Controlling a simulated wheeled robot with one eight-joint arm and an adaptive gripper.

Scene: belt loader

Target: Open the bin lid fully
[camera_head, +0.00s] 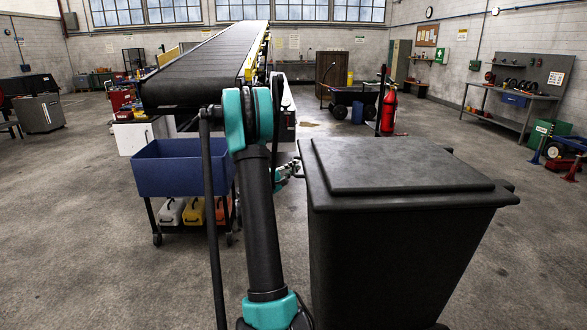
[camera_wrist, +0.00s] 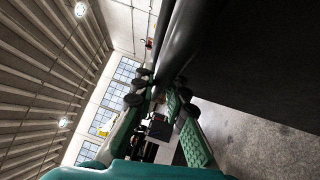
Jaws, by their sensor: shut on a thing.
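The dark grey bin (camera_head: 400,255) stands at the right front in the head view. Its lid (camera_head: 395,165) lies flat across the top and looks closed. My gripper (camera_head: 297,168) is at the left edge of the lid, partly hidden behind my arm. In the wrist view my gripper (camera_wrist: 163,90) has its fingers on both sides of the dark lid rim (camera_wrist: 171,62) and is shut on it. The bin's dark side (camera_wrist: 270,60) fills the upper right there. The exact contact is dark and hard to make out.
A blue tub cart (camera_head: 175,175) with coloured cases below stands left of my arm. A conveyor belt (camera_head: 205,65) rises behind it. A red fire extinguisher (camera_head: 388,108) and a dark wagon (camera_head: 350,97) are beyond the bin. The floor right of the bin is clear.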

